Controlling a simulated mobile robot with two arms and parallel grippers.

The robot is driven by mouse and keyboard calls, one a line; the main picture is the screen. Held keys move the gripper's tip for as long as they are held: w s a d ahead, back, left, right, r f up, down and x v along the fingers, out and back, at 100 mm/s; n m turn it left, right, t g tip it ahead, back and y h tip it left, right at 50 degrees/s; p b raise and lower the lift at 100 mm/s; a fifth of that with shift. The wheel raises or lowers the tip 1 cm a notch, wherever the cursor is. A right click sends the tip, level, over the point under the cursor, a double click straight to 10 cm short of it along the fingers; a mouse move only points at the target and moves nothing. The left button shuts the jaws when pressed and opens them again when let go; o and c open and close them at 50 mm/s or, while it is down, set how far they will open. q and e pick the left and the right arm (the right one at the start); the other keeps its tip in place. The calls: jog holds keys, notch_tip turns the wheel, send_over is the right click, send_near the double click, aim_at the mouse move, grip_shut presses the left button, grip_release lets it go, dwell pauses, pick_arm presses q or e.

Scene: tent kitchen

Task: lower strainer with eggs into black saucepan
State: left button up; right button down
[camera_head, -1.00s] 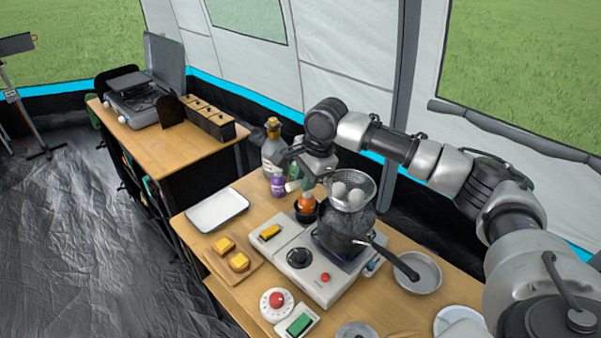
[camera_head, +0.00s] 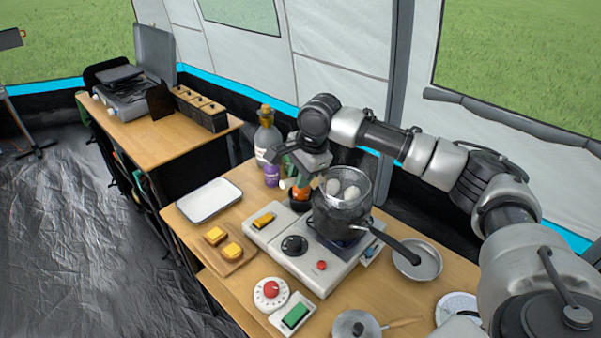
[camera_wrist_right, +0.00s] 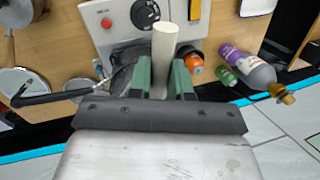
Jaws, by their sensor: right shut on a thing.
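The mesh strainer (camera_head: 363,186) holds white eggs (camera_head: 351,193). It is at the mouth of the black saucepan (camera_head: 338,222), its rim above the pan's rim; how deep its bowl sits I cannot tell. The saucepan stands on the white stove (camera_head: 275,244), its long black handle pointing to the front right. My right gripper (camera_head: 312,170) is shut on the strainer's pale handle (camera_wrist_right: 164,45), left of and behind the pan. In the right wrist view, my gripper (camera_wrist_right: 161,78) hides much of the saucepan and strainer. My left gripper is not in view.
A tall bottle (camera_head: 267,142), a purple bottle (camera_head: 271,175) and an orange-topped bottle (camera_wrist_right: 195,68) stand close to the gripper. A grey pan (camera_head: 418,262) is right of the stove. A white tray (camera_head: 209,200) and a bread board (camera_head: 228,262) lie left.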

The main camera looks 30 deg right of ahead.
jog(key=shift+f, duration=0.9)
notch_tip(320, 180, down, 6)
jog(key=shift+f, duration=0.2)
jog(key=shift+s+f+p, duration=0.1)
jog(key=shift+f+p, duration=0.25)
jog(key=shift+f, duration=0.25)
dwell(0.7)
